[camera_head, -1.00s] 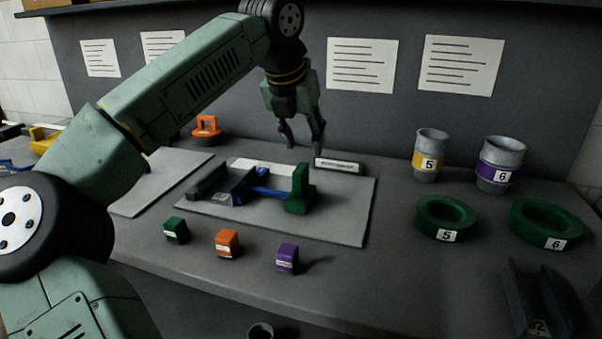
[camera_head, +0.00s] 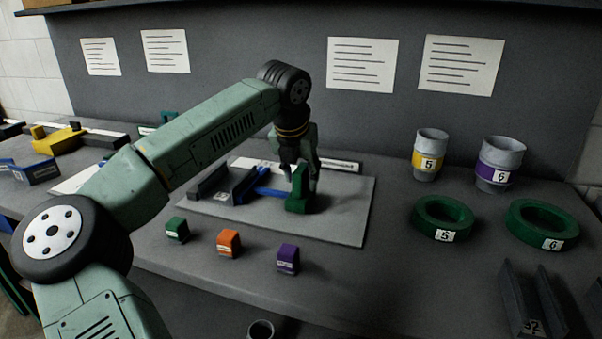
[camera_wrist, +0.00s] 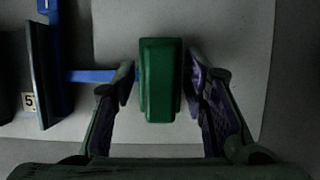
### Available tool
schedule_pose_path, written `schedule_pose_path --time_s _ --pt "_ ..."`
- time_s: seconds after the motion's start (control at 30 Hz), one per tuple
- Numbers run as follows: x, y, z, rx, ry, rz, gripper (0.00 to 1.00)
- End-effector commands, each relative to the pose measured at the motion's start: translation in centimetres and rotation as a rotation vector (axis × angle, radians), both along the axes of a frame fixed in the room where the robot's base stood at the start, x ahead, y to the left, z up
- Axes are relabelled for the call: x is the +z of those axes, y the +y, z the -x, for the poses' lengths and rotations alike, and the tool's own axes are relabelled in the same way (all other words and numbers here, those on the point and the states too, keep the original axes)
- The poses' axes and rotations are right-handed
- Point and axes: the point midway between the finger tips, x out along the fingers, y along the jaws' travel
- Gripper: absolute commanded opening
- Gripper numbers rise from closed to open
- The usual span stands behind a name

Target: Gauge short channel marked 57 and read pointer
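A dark grey channel (camera_head: 207,182) lies on the left part of a grey board (camera_head: 340,215). In the wrist view a dark channel wall (camera_wrist: 38,75) carries a tag (camera_wrist: 28,101) showing a 5; any further digit is cut off or hidden. A blue gauge bar (camera_head: 268,190) runs from the channel to an upright green block (camera_head: 298,203). My gripper (camera_head: 300,172) is lowered over the green block. In the wrist view its fingers (camera_wrist: 160,88) stand open on both sides of the block (camera_wrist: 162,80), with gaps showing. I cannot make out a pointer.
Green, orange and purple small blocks (camera_head: 228,243) stand in front of the board. Green rings (camera_head: 443,218) and tins (camera_head: 430,155) marked 5 and 6 stand at right. A channel marked 52 (camera_head: 530,300) lies front right. Yellow and blue pieces (camera_head: 60,140) lie far left.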

Motion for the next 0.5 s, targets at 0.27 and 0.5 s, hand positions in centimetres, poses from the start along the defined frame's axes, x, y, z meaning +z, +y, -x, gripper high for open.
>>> schedule_pose_path --time_s 0.27,0.5 --pt "0.02 -0.04 0.01 -0.001 0.000 0.001 0.33" --pt "0.04 -0.04 0.02 -0.001 0.000 0.001 0.17"
